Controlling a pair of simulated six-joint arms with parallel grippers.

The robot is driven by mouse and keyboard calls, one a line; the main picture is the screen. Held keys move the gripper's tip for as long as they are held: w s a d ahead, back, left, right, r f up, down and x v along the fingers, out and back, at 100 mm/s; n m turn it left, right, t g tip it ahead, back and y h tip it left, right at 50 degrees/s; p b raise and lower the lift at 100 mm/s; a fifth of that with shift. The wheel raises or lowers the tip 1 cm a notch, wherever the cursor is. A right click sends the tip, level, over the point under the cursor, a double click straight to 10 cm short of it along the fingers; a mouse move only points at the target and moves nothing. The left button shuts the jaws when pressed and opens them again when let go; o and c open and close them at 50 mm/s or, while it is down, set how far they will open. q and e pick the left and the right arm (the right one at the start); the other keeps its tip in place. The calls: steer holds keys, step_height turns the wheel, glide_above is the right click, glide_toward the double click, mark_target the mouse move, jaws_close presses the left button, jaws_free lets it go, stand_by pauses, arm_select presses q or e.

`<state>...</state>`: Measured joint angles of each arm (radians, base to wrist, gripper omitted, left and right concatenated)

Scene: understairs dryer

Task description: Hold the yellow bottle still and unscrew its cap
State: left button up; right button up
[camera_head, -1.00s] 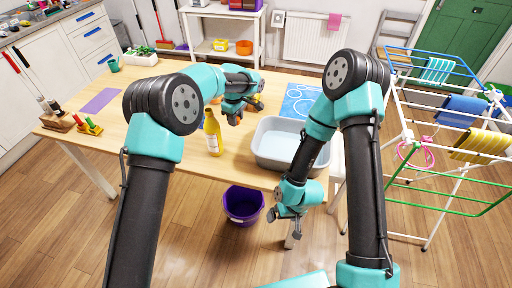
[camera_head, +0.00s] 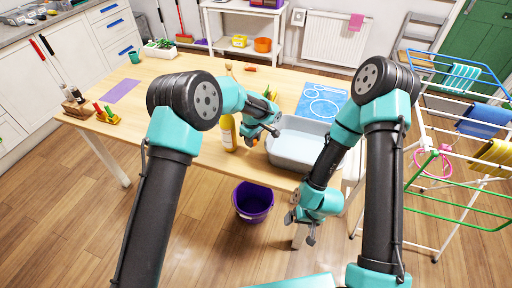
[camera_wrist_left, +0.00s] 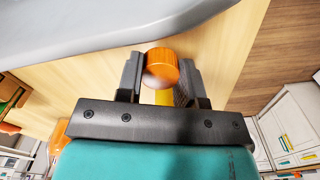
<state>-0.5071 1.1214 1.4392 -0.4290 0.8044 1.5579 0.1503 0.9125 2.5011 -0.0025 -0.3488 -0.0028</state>
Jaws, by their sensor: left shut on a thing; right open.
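The yellow bottle (camera_head: 228,134) stands upright on the table, left of my left gripper; its top is partly hidden by my left arm. My left gripper (camera_head: 262,138) is beside the basin's left end, apart from the visible bottle body. In the left wrist view its fingers (camera_wrist_left: 160,88) are shut on a ridged orange cap (camera_wrist_left: 161,66). A yellow strip shows below the cap between the fingers; I cannot tell what it belongs to. My right gripper (camera_head: 302,230) is open and empty, low in front of the table's front edge.
A pale grey basin (camera_head: 282,153) stands right of my left gripper, with a blue patterned mat (camera_head: 322,98) behind. A purple bucket (camera_head: 253,203) is on the floor. A drying rack (camera_head: 465,150) stands at right. The table's left middle is mostly clear.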

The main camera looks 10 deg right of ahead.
mark_target(253, 152)
arm_select(q)
steer(key=shift+f, duration=0.7)
steer(key=shift+f, duration=2)
steer(key=shift+f, duration=0.1)
steer(key=o, duration=1)
step_height(253, 152, up, 12)
steer(key=shift+r, duration=0.15)
